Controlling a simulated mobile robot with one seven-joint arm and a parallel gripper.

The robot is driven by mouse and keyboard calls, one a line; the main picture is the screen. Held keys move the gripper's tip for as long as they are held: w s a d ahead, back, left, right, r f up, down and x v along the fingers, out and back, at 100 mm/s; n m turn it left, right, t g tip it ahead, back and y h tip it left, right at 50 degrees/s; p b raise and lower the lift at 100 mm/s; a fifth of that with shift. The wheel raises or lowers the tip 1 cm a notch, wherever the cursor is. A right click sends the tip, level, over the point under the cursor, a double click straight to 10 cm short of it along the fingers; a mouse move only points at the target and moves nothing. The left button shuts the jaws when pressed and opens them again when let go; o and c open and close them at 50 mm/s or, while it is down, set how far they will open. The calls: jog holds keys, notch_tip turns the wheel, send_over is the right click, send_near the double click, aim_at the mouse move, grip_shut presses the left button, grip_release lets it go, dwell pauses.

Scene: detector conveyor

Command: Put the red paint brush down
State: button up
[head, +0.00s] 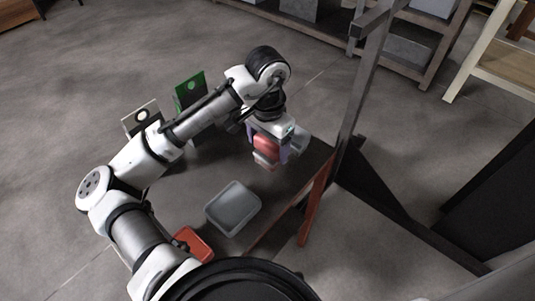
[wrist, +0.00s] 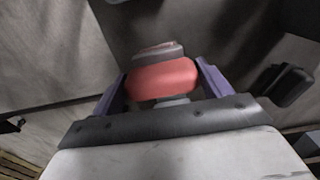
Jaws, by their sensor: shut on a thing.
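My gripper (head: 268,150) has purple fingers and is shut on the red paint brush (head: 266,146). In the wrist view my gripper (wrist: 162,84) holds the red paint brush (wrist: 163,78) between its two fingers, with a greyish part beyond the red body. In the head view the brush is over the far right part of the dark table (head: 293,185). I cannot tell whether its lower end touches the surface.
A light container (head: 299,138) is right beside the gripper. A green panel (head: 190,92) and a white panel (head: 142,117) stand behind my arm. A dark metal post (head: 357,90) rises at the right.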

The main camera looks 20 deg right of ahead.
aim_at(267, 158)
jog(key=shift+f+p, duration=0.6)
jog(key=shift+f, duration=1.9)
jog(key=shift+f, duration=0.1)
jog(key=o, duration=0.9)
jog(key=shift+f+b, duration=0.15)
jog(key=shift+b, duration=0.3)
jog(key=r, duration=0.4)
jog(key=r+b, duration=0.1)
jog(key=r, duration=0.9)
jog(key=shift+s+a+b, duration=0.15)
jog(key=shift+s+b, duration=0.15)
jog(key=shift+b, duration=0.05)
